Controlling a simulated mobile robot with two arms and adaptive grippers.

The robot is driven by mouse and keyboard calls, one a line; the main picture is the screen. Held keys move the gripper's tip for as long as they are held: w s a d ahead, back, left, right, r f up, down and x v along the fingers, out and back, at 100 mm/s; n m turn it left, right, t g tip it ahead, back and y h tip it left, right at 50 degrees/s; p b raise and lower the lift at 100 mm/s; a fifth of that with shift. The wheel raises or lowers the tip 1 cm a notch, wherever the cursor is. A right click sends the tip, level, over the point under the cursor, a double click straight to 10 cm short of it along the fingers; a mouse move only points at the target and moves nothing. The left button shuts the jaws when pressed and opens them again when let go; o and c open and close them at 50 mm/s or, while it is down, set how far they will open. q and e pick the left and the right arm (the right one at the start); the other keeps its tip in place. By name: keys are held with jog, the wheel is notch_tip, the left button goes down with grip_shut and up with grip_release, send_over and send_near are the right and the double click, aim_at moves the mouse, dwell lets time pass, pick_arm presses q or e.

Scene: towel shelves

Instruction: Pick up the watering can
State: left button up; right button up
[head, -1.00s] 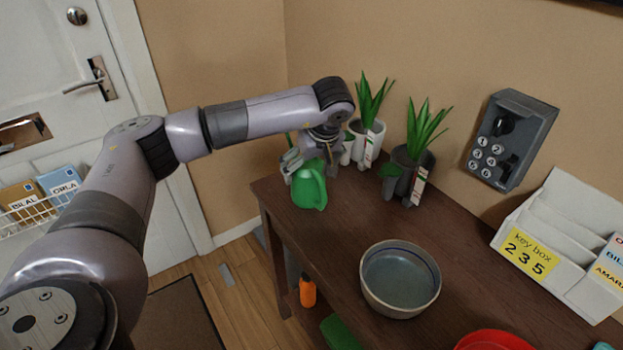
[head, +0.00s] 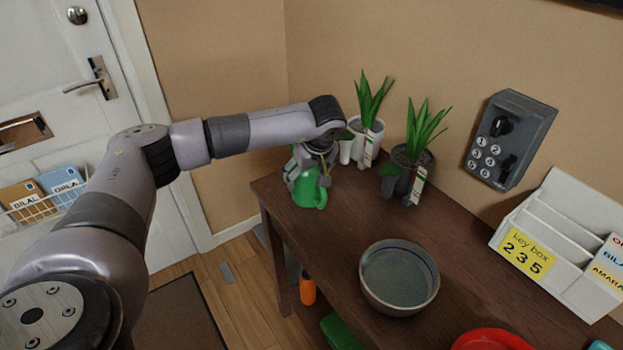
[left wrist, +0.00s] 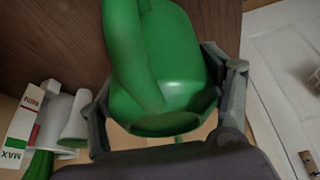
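The green watering can (head: 308,190) stands at the far left end of the dark wooden table in the head view. In the left wrist view the can (left wrist: 168,65) fills the middle, with its handle toward the top left. My left gripper (head: 312,172) is low over the can, and its two fingers (left wrist: 160,95) are spread wide, one on each side of the can's body. Whether the fingers touch the can is not clear. The can's upper part is partly hidden by the gripper in the head view. My right gripper is not in view.
Two potted plants, a white pot (head: 365,140) and a dark pot (head: 408,165), stand just right of the can. A grey bowl (head: 400,279) sits nearer on the table (head: 335,230). A key box (head: 510,140) hangs on the wall. The table between can and bowl is clear.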

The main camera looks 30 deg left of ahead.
pick_arm(q)
jog(key=shift+w, duration=0.1)
jog(key=c, duration=1.1)
jog(key=shift+r, duration=0.2)
notch_tip(320, 180, up, 20)
jog(key=shift+f+b, duration=0.1)
jog(key=shift+b, duration=0.25)
